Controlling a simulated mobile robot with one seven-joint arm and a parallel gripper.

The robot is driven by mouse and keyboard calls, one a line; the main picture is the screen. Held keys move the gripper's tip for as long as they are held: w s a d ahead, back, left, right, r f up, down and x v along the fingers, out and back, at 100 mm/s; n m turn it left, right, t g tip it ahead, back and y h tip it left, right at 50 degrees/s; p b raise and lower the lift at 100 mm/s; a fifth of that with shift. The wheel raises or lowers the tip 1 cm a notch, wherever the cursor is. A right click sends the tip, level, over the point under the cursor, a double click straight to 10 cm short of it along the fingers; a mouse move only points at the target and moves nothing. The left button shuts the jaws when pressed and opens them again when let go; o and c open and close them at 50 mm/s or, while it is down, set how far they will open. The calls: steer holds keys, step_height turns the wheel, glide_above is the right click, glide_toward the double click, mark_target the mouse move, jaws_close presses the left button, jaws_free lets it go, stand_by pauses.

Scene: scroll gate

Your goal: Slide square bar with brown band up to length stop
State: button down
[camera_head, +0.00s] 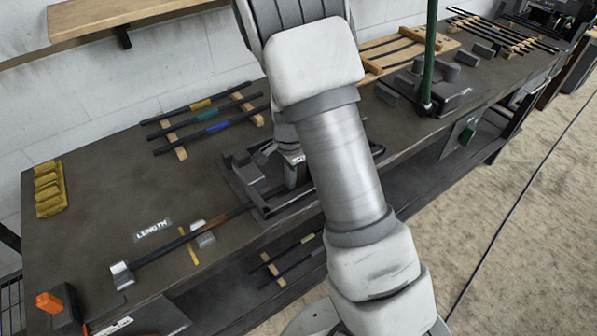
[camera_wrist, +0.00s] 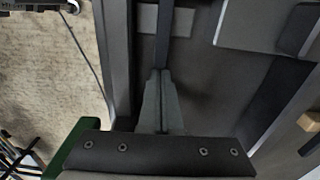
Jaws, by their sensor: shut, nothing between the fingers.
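The dark bar with a brown band (camera_head: 215,221) lies along the bench, running from the grey vise-like fixture (camera_head: 246,178) down-left to the silver length stop (camera_head: 121,275). Its lower-left end is at or very near the stop; I cannot tell whether they touch. The bar's other end is hidden by the fixture and my arm. My gripper (camera_wrist: 160,78) is shut and empty in the wrist view. Its tips point along a dark bar (camera_wrist: 163,42), whose band does not show there. I cannot tell if the tips touch that bar. In the head view my arm mostly hides the gripper.
A white LENGTH label (camera_head: 152,230) lies behind the bar. Bars with yellow and green-blue bands rest on wooden strips (camera_head: 176,140) at the back. Yellow blocks (camera_head: 48,188) stand at the left, and an orange-topped device (camera_head: 60,303) at the front left. A green post (camera_head: 430,55) rises at right.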

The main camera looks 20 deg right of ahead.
mark_target(279, 187)
steer(key=shift+s+a, duration=0.1)
steer(key=shift+a, duration=0.15)
steer(key=shift+s+a+p, duration=0.2)
steer(key=shift+s+a, duration=0.05)
steer(key=shift+a, duration=0.5)
steer(key=shift+s+a+p, duration=0.2)
steer(key=shift+s+a, duration=0.05)
steer(key=shift+a, duration=0.5)
